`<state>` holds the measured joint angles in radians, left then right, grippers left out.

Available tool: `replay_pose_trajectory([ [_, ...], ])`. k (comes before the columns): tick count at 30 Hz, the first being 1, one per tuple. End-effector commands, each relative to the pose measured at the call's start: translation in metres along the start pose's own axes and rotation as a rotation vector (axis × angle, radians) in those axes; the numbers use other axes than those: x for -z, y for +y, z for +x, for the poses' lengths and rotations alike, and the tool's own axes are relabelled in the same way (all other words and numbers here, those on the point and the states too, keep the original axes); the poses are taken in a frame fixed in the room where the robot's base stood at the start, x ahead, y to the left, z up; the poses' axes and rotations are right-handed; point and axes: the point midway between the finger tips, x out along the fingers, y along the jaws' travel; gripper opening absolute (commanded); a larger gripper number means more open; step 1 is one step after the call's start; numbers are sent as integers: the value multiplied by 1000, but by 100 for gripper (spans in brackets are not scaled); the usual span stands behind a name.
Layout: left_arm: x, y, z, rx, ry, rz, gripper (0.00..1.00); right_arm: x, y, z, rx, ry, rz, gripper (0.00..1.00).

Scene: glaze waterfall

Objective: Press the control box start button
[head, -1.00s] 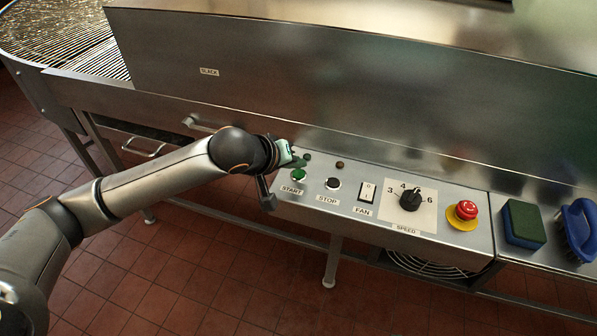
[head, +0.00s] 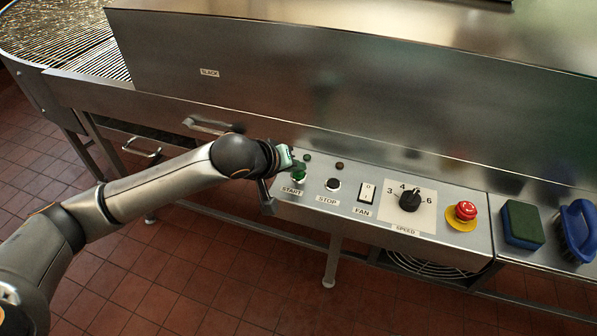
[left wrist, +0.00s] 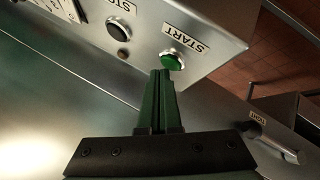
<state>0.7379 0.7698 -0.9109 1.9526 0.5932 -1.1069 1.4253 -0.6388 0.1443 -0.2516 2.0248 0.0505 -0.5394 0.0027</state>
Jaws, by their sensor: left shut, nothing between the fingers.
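The control box (head: 330,212) is a steel panel along the front of the machine. Its green start button (head: 298,178) sits at the left end above the START label. In the left wrist view the start button (left wrist: 172,61) shows lit green in a metal ring. My left gripper (head: 300,163) is shut and empty, with its fingers pointing at the button from just above it. In the left wrist view the fingertips (left wrist: 160,74) appear right beside the button's edge; I cannot tell whether they touch it. My right gripper is not in view.
Right of the start button are the black stop button (head: 333,184), the fan switch (head: 366,192), the speed knob (head: 410,200) and the red emergency stop (head: 465,211). A green-topped sponge (head: 523,224) and a blue brush (head: 579,229) lie farther right.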

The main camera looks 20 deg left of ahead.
Motion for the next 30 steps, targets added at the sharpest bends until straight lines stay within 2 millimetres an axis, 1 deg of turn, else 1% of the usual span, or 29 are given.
replay_pose_trajectory([
  [17,-2,-2,3,0,-1,0,0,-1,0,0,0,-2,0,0],
  [30,-5,-5,7,0,-1,1,0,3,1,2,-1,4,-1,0],
])
